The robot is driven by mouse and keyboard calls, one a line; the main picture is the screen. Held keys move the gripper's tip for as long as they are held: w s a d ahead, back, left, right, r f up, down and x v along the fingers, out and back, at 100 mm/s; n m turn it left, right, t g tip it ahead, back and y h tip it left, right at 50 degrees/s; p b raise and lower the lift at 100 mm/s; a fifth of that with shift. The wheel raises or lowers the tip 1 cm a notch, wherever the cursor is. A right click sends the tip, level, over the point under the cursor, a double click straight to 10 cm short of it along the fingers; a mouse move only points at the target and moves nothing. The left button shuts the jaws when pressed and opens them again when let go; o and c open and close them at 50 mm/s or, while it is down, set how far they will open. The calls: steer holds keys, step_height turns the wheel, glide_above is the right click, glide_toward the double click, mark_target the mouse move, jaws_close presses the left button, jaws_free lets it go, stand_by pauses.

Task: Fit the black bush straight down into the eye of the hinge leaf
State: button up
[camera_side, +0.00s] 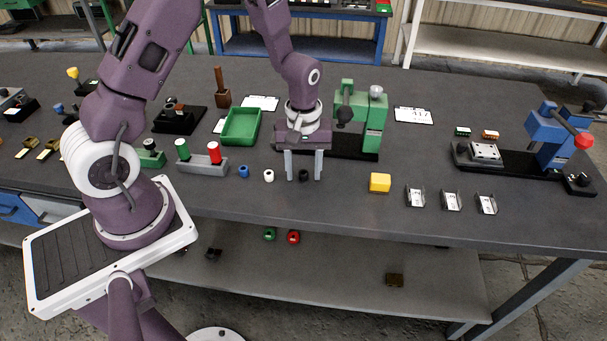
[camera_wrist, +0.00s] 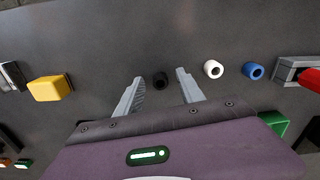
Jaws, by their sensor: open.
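The black bush (camera_side: 303,174) stands on the dark bench top, near the row with the white and blue bushes. My gripper (camera_side: 304,179) points down over it with its two fingers apart, one on each side of the bush. In the wrist view the black bush (camera_wrist: 160,81) shows in the gap between the open fingertips (camera_wrist: 160,77), with space on both sides. A metal plate with holes (camera_side: 485,152) sits in the fixture by the blue press; I cannot tell whether it is the hinge leaf, and no eye can be made out.
A white bush (camera_side: 268,175) and a blue bush (camera_side: 243,171) stand left of my gripper. A yellow block (camera_side: 380,182) and several small metal brackets (camera_side: 451,200) lie to the right. A green press (camera_side: 374,125) and green tray (camera_side: 241,126) stand behind. The front bench strip is clear.

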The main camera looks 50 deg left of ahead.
mark_target(304, 171)
jaws_close()
steer(key=shift+r, duration=0.15)
step_height(304, 171, up, 17)
steer(key=w+a+f, duration=0.2)
steer(key=w+a, duration=0.1)
steer(key=a, duration=0.2)
steer(key=w+a+f+n, duration=0.1)
steer(key=w+a+f, duration=0.2)
steer(key=a, duration=0.3)
steer(key=shift+w+a, duration=0.15)
steer(key=shift+w, duration=0.1)
